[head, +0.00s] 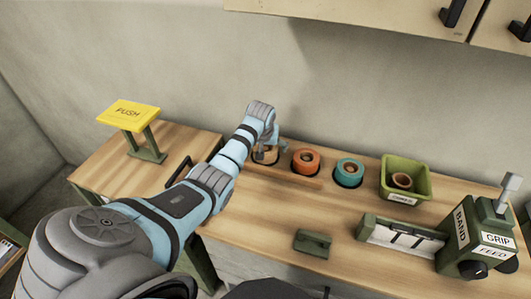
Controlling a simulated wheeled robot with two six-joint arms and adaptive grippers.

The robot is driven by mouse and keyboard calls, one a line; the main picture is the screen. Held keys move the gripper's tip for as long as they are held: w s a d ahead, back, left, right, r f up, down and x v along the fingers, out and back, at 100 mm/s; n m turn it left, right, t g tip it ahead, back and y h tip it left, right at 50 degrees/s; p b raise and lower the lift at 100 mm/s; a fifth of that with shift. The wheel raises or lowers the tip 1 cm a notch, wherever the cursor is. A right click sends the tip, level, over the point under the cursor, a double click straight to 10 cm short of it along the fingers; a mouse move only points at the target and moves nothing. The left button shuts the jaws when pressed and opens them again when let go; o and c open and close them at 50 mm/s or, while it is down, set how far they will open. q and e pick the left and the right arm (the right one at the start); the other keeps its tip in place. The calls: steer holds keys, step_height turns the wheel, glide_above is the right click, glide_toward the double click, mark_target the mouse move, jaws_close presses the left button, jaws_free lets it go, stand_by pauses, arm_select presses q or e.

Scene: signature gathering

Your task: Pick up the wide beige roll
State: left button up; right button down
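A beige roll (264,161) sits at the left end of a row of rolls on the wooden bench, mostly hidden behind my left gripper (266,152). The gripper points down right at this roll. Its fingertips overlap the roll in the picture, and I cannot tell whether they touch it or how far they are closed. The roll's width is hard to judge. My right gripper is not in view.
An orange roll (305,161) and a teal roll (348,171) stand to the right. Beyond are a green bin (420,184) holding a brown roll (402,181) and a green banding machine (483,237). A yellow PUSH plate (128,113) stands left. The bench's front middle is partly clear.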

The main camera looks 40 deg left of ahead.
arm_select(q)
steer(key=shift+s+r, duration=0.1)
steer(key=shift+s, duration=0.05)
steer(key=c, duration=1.3)
steer(key=shift+r, duration=0.15)
